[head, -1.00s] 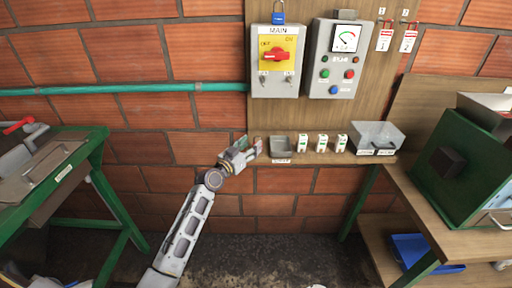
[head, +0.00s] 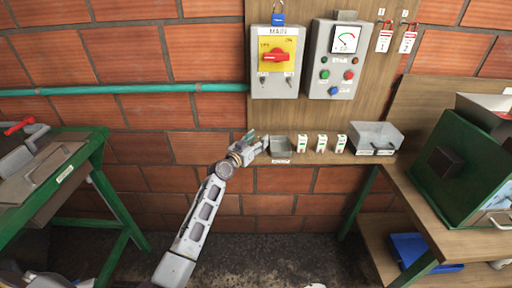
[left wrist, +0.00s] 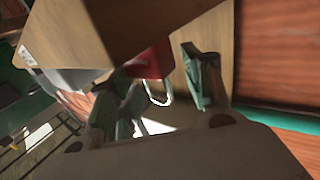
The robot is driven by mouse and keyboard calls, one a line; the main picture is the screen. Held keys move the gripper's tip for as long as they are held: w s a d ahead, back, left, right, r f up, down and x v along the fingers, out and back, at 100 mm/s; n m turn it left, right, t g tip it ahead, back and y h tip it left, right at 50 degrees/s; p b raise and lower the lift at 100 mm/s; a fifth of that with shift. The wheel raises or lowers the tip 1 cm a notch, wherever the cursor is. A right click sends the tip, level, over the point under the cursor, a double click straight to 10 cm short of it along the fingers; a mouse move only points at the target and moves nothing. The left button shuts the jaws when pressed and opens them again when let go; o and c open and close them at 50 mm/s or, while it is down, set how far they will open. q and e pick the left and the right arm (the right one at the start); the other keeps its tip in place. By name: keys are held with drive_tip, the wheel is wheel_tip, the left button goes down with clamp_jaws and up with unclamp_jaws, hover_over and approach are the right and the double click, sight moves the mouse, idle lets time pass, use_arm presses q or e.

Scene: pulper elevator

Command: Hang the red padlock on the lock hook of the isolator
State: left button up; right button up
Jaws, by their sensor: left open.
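The red padlock (left wrist: 152,63) shows in the left wrist view, partly hidden, with its pale shackle towards the camera. In the head view I cannot make it out; my gripper seems to cover it. My left gripper (head: 258,146) is at the left end of the shelf, beside the grey tray. In the left wrist view its open fingers (left wrist: 166,88) stand either side of the shackle; contact is unclear. The isolator (head: 276,60) is a grey box marked MAIN, with a red handle (head: 275,56) on a yellow plate. Its lock hook is too small to tell. My right gripper is out of view.
The shelf holds a grey tray (head: 281,159), several small white boxes (head: 322,143) and a grey bin (head: 376,137). A teal pipe (head: 130,89) runs left.

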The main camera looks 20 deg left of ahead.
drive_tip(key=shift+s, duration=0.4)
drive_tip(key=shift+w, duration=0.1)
use_arm(q)
drive_tip(key=c, duration=0.8)
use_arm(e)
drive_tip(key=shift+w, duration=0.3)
use_arm(q)
drive_tip(key=shift+r, duration=0.1)
drive_tip(key=shift+r+p, duration=0.35)
drive_tip(key=shift+r, duration=4.6)
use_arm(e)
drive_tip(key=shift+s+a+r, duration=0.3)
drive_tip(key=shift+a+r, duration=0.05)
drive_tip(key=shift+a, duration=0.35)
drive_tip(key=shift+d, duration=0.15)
